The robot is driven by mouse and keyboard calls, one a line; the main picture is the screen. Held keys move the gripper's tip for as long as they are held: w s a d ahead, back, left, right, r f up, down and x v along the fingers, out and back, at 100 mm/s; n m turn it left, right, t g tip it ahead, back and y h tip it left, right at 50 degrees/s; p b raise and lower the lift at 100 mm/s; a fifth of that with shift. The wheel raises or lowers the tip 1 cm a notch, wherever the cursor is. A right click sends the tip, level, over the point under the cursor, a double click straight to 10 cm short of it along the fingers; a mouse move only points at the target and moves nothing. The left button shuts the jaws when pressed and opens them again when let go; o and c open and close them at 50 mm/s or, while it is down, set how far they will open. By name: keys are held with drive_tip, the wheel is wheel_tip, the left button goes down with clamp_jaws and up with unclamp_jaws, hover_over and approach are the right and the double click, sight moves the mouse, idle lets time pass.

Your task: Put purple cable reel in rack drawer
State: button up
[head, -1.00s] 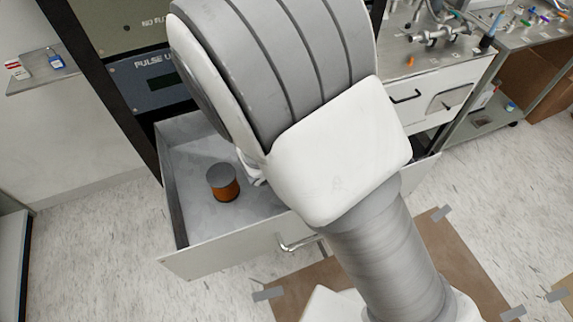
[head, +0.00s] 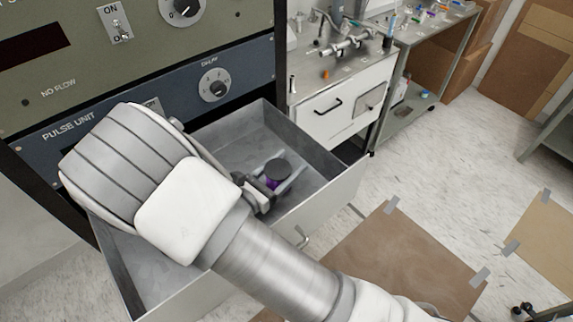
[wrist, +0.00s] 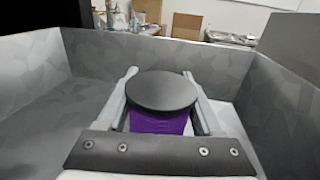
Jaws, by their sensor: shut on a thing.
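The purple cable reel (head: 272,184) has a dark round top and is inside the open rack drawer (head: 331,184), toward its right part. In the wrist view the reel (wrist: 160,122) stands upright between the two fingers. My gripper (head: 281,178) is shut on it, one finger on each side; it also shows in the wrist view (wrist: 161,98). The drawer's walls (wrist: 273,100) rise around the reel. The reel's underside is hidden, so I cannot tell whether it touches the drawer floor. My arm hides the left part of the drawer.
The rack front with the pulse unit panel (head: 180,105) stands behind the drawer. A white cabinet with drawers (head: 345,105) and a grey shelf cart (head: 412,90) stand at the back right. Brown sheets (head: 405,255) are taped to the floor; open floor lies to the right.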

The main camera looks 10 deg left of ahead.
drive_tip(key=shift+f, duration=0.2)
drive_tip(key=shift+f, duration=0.15)
drive_tip(key=o, duration=1.5)
drive_tip(key=shift+r, duration=0.35)
drive_tip(key=b+v, duration=0.2)
drive_tip(key=v, duration=1)
drive_tip(key=shift+f, duration=0.15)
